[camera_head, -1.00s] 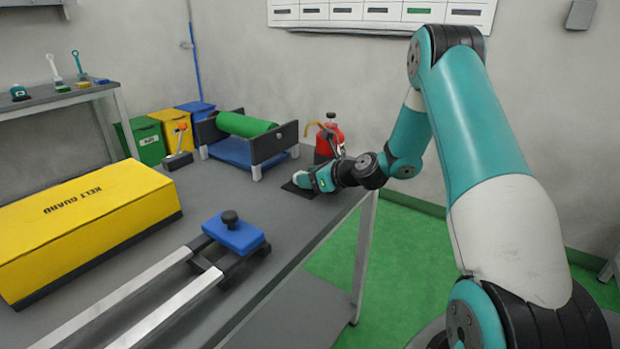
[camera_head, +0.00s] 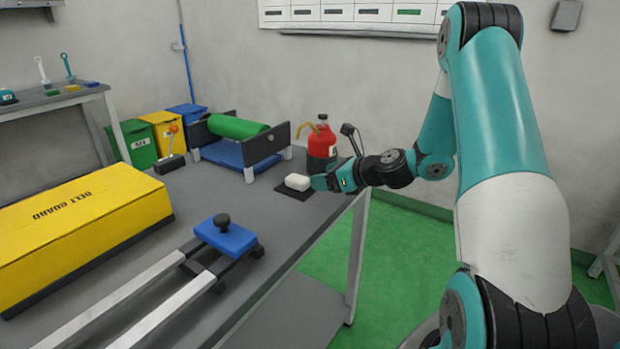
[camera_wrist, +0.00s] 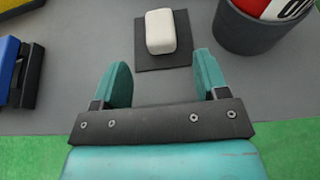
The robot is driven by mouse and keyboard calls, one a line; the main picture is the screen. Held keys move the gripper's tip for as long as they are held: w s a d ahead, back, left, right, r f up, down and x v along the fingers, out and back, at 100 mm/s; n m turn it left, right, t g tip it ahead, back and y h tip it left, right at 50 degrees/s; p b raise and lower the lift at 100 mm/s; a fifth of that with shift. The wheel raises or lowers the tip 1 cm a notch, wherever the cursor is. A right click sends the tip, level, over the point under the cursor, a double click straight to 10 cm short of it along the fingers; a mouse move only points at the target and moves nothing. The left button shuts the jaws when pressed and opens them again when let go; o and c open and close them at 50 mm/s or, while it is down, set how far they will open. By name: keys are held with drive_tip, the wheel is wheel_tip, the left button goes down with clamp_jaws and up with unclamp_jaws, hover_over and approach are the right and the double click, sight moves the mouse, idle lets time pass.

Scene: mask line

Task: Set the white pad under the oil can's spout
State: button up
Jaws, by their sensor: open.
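The white pad (camera_head: 298,182) lies on a dark flat square mat (camera_head: 293,192) on the bench, near its right edge. It also shows in the wrist view (camera_wrist: 161,32), ahead of my fingertips and between their lines. The red oil can (camera_head: 322,139) stands upright behind the pad in a dark holder (camera_head: 321,163). Its tan spout (camera_head: 304,127) points left, toward the roller frame. My gripper (camera_head: 318,183) is open and empty just right of the pad, not around it. In the wrist view both fingers (camera_wrist: 158,75) are spread apart with bare bench between them.
A frame with a green roller (camera_head: 238,127) and blue base stands left of the can. A yellow belt guard (camera_head: 85,220) and a blue block with a knob (camera_head: 229,236) on rails occupy the bench's left and front. The bench between them is clear.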

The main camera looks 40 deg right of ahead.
drive_tip(key=v, duration=0.3)
drive_tip(key=shift+s+d+r, duration=0.1)
drive_tip(key=shift+s+r, duration=0.1)
drive_tip(key=shift+s, duration=0.1)
drive_tip(key=s+a+r+n+g+y, duration=0.1)
drive_tip(key=s+a+r+n+g, duration=0.15)
drive_tip(key=a+n, duration=0.5)
drive_tip(key=s+a+r+n+g+y, duration=0.1)
drive_tip(key=s+a+r+n+g, duration=0.15)
drive_tip(key=a+n, duration=0.5)
drive_tip(key=s+a+r+n+g+y, duration=0.1)
drive_tip(key=s+a+n+g, duration=0.2)
drive_tip(key=a+n, duration=0.45)
drive_tip(key=s+a+r+n+g+h, duration=0.1)
drive_tip(key=s+a+n, duration=0.3)
drive_tip(key=s+n, duration=0.4)
drive_tip(key=s+a+r+n+g+h, duration=0.2)
drive_tip(key=s+a+n+g, duration=0.1)
drive_tip(key=s+n, duration=0.5)
drive_tip(key=shift+s+a+r+n+g, duration=0.25)
drive_tip(key=shift+s+a+n+g, duration=0.15)
drive_tip(key=shift+s+a, duration=0.4)
drive_tip(key=shift+d, duration=0.1)
